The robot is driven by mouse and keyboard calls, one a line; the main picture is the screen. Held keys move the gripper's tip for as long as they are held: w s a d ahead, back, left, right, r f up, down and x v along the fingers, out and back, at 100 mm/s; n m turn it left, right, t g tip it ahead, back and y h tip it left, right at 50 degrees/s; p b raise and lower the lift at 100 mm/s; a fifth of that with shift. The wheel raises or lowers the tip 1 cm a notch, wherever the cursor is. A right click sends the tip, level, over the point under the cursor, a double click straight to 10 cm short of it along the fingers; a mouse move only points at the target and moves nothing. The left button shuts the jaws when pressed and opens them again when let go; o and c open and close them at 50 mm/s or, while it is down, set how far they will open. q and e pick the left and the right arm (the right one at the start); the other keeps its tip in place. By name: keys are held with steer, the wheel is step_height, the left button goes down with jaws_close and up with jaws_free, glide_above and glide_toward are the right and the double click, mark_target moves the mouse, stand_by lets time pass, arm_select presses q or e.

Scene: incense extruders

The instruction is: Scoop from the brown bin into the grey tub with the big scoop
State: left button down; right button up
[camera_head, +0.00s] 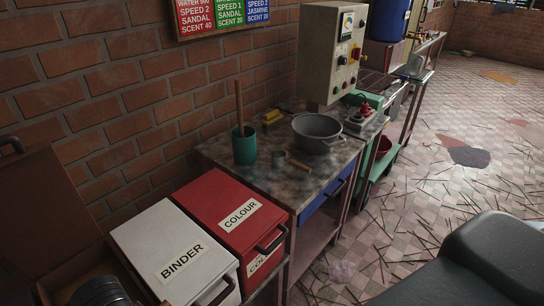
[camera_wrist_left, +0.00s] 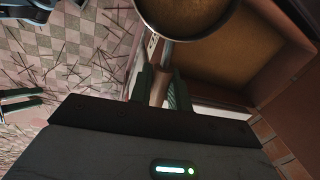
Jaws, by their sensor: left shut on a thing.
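The brown bin (camera_head: 45,220) is at the left edge of the head view with its lid raised; its inside shows in the left wrist view (camera_wrist_left: 225,65). My left gripper (camera_wrist_left: 160,92) is shut on the handle of the big scoop (camera_wrist_left: 187,30). The scoop's round bowl is at the bin opening, and its inside looks brown; I cannot tell how much it holds. The grey tub (camera_head: 317,132) stands on the worktable. My right gripper (camera_wrist_left: 38,96) shows at the left of the wrist view, its green fingers apart with nothing between them.
The white BINDER bin (camera_head: 165,225) and red COLOUR bin (camera_head: 215,190) stand closed between brown bin and worktable (camera_head: 300,185). A green cup (camera_head: 244,146) with a stick and a small wooden-handled scoop (camera_head: 290,160) are near the tub. Sticks litter the floor.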

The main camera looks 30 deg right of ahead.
arm_select(q)
steer(key=a+f+n, duration=0.1)
steer(key=a+n, duration=0.1)
steer(key=n, duration=0.1)
steer(key=a+n+g, duration=0.1)
steer(key=a+n, duration=0.2)
steer(key=a+f+n+y, duration=0.1)
steer(key=a+n, duration=0.1)
steer(key=n, duration=0.1)
steer(key=shift+s+a+f+n, duration=0.2)
steer(key=shift+s+f+n, duration=0.1)
steer(key=shift+s+n, duration=0.1)
steer(key=shift+s+a+f+n+g, duration=0.1)
steer(key=shift+a+f+n+g, duration=0.1)
steer(key=shift+a+n, duration=0.25)
steer(key=shift+s+a+f+n+g, duration=0.1)
steer(key=shift+a+n+g, duration=0.1)
steer(key=shift+a+n, duration=0.2)
steer(key=shift+d, duration=0.1)
